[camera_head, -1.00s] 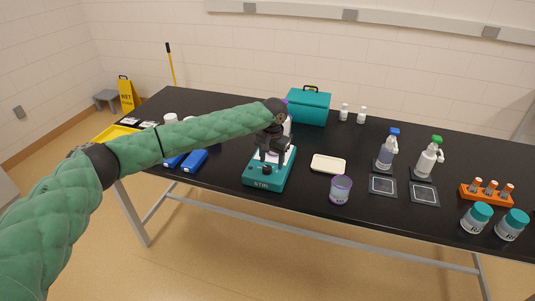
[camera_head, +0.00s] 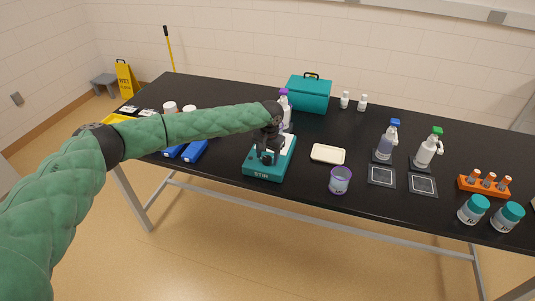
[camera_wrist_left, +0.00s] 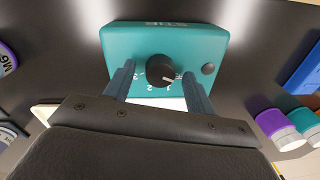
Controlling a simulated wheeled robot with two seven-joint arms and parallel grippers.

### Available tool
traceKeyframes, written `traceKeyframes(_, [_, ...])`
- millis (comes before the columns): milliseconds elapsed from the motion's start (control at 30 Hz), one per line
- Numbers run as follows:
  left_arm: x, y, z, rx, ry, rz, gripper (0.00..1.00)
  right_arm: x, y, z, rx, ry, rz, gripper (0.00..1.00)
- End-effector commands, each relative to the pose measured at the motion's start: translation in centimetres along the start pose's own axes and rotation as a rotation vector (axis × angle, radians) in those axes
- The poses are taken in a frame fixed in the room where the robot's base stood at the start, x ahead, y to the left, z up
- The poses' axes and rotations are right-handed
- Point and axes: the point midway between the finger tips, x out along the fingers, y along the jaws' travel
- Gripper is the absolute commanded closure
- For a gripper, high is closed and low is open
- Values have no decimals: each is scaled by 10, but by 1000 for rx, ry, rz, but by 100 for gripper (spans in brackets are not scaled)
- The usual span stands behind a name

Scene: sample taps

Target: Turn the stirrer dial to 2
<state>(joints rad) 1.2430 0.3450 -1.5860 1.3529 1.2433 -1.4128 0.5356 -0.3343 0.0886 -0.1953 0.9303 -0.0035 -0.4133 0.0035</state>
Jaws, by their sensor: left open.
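The teal stirrer (camera_head: 262,173) stands near the front edge of the black table, with STIR on its front. In the left wrist view the stirrer (camera_wrist_left: 205,45) shows upside down, with its round black dial (camera_wrist_left: 160,70) and white marks around it. A pale pointer line on the dial points to the right in that view. My left gripper (camera_head: 266,158) is over the stirrer. In the wrist view its two fingers (camera_wrist_left: 158,72) are open, one on each side of the dial, with visible gaps. Contact is not visible. My right gripper is out of view.
A cream tray (camera_head: 328,154) and a purple-rimmed cup (camera_head: 340,180) are right of the stirrer. Blue boxes (camera_head: 195,151) lie to its left. A purple-capped bottle (camera_head: 285,107) and a teal case (camera_head: 309,94) stand behind. A small round button (camera_wrist_left: 208,69) sits beside the dial.

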Motion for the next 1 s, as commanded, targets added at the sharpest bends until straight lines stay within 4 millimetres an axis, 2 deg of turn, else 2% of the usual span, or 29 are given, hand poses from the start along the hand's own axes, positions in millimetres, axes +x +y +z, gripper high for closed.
traceKeyframes(267, [2,0,0,0,1,0,45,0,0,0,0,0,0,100])
traceKeyframes(400, [2,0,0,0,1,0,72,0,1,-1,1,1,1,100])
traceKeyframes(500, [1,0,0,0,1,0,89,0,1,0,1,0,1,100])
traceKeyframes(767, [1,0,0,20,2,0,89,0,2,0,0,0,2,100])
traceKeyframes(1000, [2,0,0,130,8,1,89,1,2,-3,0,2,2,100])
